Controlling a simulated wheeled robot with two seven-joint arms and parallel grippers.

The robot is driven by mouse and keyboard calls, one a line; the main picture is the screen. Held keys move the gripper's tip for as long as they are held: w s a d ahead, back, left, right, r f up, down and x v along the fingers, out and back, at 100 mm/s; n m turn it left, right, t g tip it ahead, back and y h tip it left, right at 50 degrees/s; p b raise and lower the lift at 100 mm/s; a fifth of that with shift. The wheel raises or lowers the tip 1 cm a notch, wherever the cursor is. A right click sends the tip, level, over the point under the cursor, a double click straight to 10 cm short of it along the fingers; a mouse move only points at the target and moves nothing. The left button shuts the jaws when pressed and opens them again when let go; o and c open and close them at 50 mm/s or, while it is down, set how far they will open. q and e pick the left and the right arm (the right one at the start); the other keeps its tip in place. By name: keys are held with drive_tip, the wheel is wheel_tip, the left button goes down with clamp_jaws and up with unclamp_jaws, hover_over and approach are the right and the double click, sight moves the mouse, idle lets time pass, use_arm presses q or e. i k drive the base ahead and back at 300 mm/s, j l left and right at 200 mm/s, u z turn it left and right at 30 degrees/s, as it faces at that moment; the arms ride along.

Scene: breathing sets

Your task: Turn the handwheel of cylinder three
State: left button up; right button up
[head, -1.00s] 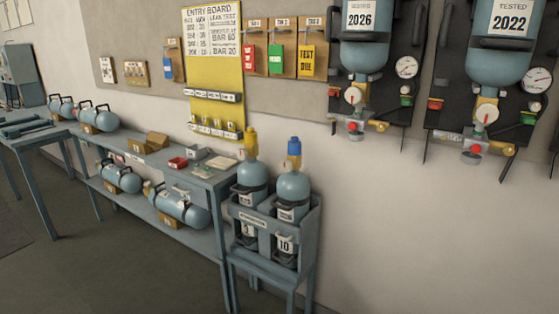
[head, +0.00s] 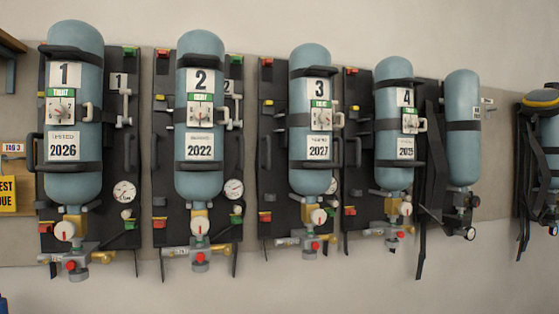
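Cylinder three (head: 310,120) is a blue-grey upright bottle strapped to a dark backboard near the middle of the head view. Its labels read 3 and 2027. Under its neck is a brass valve with a round white wheel-like part (head: 318,216), which looks like the handwheel. A grey fitting with a red knob (head: 315,245) sits just below it. A small gauge (head: 331,186) is beside the bottle's lower end, partly hidden. Neither of my grippers is in view, and nothing touches cylinder three.
Cylinder one (head: 75,110) and cylinder two (head: 200,110) hang to the left, cylinder four (head: 394,120) close to the right. Another bottle (head: 462,125) is beyond it, and dark gear (head: 541,150) hangs at the far right. The wall below is bare.

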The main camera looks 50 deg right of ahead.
sight(318, 217)
drive_tip(key=z, duration=1.8)
